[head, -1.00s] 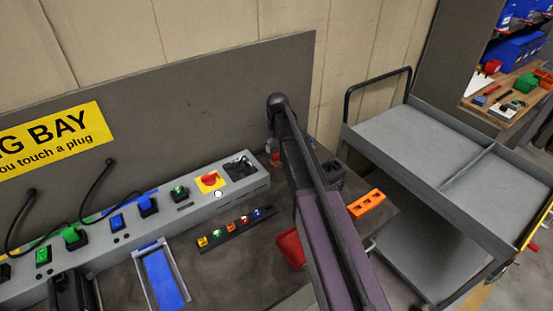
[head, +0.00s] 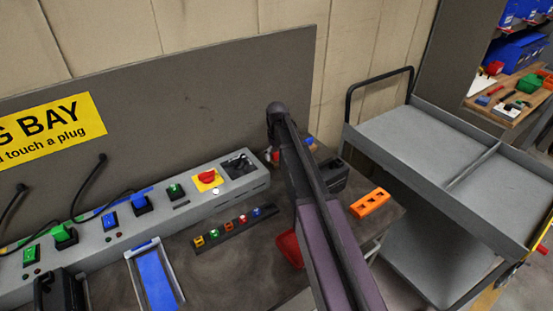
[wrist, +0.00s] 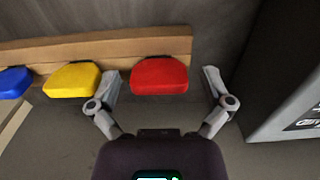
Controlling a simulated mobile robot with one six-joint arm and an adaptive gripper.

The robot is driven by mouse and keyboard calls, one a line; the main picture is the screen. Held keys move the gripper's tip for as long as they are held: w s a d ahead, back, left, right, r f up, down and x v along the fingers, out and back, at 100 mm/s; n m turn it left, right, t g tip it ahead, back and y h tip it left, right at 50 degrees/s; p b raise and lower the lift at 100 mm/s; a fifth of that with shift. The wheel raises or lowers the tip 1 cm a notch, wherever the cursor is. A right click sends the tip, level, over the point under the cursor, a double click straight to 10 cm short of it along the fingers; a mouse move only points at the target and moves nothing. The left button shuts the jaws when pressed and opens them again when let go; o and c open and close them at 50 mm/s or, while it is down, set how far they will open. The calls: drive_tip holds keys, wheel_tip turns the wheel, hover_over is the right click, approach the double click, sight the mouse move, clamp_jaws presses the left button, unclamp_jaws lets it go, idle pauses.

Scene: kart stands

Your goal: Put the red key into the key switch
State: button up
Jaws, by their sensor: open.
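In the wrist view the red key (wrist: 160,75) shows its broad rounded head at the front of a wooden rack (wrist: 60,48). My gripper (wrist: 161,84) is open, with one finger on each side of the red head and a gap on both sides. A yellow key (wrist: 72,79) and a blue key (wrist: 14,82) are to its left. In the head view my arm hides the gripper and most of the rack. A grey console (head: 150,222) carries a red knob on a yellow plate (head: 207,178); I cannot tell which fitting is the key switch.
A grey box with a label (wrist: 290,105) stands close on the right in the wrist view. In the head view, a strip of coloured buttons (head: 235,224), a blue-floored tray (head: 156,280) and an orange block (head: 370,202) lie on the bench. A grey cart (head: 405,140) stands right.

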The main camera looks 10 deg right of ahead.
idle(0.4)
drive_tip(key=c, duration=1)
drive_tip(key=shift+o, duration=0.2)
drive_tip(key=shift+r, duration=0.2)
wheel_tip(320, 180, up, 3)
drive_tip(key=p, duration=0.3)
drive_tip(key=shift+f, duration=0.15)
drive_tip(key=s, duration=0.5)
drive_tip(key=s+r+p, duration=0.1)
drive_tip(key=s, duration=0.4)
drive_tip(key=s+r+p, duration=0.1)
drive_tip(key=s, duration=0.5)
drive_tip(key=shift+a, duration=0.4)
drive_tip(key=shift+w, duration=0.1)
